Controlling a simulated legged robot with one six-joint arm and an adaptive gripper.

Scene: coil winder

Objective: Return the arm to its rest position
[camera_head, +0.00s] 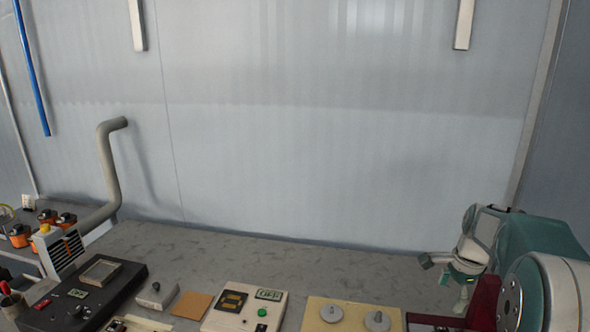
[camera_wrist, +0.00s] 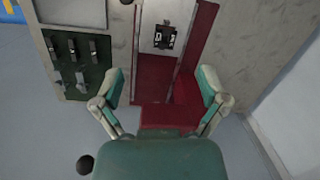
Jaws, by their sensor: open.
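The red fixture (camera_wrist: 156,78) shows beyond and between the fingers. A pale insert with a black fitting (camera_wrist: 165,36) lies within the red fixture. My arm hides part of the bench's right end in the head view.
The grey bench (camera_head: 260,260) carries a black box (camera_head: 85,290), a control panel with a green button (camera_head: 245,312) and a beige plate with two grey knobs (camera_head: 352,315). A curved grey pipe (camera_head: 108,170) rises at left. The bench's back strip is clear before the wall (camera_head: 330,170).

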